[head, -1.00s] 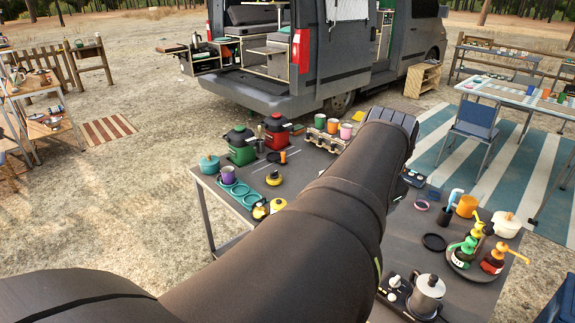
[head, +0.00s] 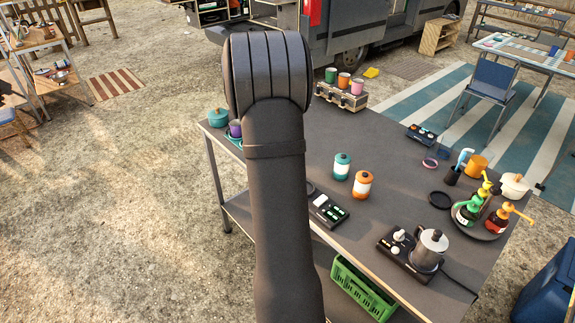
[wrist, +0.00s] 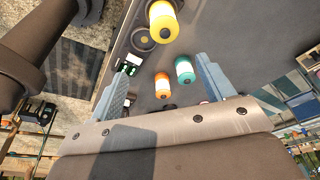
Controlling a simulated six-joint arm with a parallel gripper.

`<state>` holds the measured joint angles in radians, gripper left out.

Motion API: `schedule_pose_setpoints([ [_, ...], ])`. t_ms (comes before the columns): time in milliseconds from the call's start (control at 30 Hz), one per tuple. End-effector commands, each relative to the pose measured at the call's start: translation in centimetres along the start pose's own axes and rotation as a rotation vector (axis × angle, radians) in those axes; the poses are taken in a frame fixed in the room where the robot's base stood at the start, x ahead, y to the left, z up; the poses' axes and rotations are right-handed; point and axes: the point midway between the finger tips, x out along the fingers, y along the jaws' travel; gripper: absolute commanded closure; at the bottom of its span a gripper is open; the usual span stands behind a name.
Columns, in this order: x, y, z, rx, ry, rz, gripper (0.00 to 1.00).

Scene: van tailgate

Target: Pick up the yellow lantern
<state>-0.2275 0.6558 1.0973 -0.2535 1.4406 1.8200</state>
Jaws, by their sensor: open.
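The yellow lantern (wrist: 164,24), with a white band and a dark end, shows near the top of the wrist view. It stands on the grey table, beyond my gripper's fingertips and apart from them. My gripper (wrist: 165,62) is open, and nothing is between its fingers. A teal lantern (wrist: 184,69) and an orange lantern (wrist: 163,90) appear between the fingers in the picture, on the table behind. In the head view the teal lantern (head: 342,166) and the orange lantern (head: 362,186) stand side by side. My arm hides my gripper there, and the yellow lantern is not visible.
The grey table (head: 400,160) also carries a battery case (head: 328,211), a moka pot on a burner (head: 428,249), a tray of bottles (head: 480,228) and a crate of cups (head: 340,94). A green basket (head: 360,288) is below. Free tabletop surrounds the teal and orange lanterns.

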Motion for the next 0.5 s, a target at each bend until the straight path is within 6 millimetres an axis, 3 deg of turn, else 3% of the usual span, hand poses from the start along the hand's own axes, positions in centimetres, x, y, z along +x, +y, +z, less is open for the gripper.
schedule_pose_setpoints([
  [100,0.5,-0.4,1.2,0.014,0.014,0.011,0.25],
  [233,2.0,-0.4,1.4,0.018,0.017,0.015,0.25],
  [500,7.8,-0.3,1.2,0.017,0.017,0.015,0.25],
])
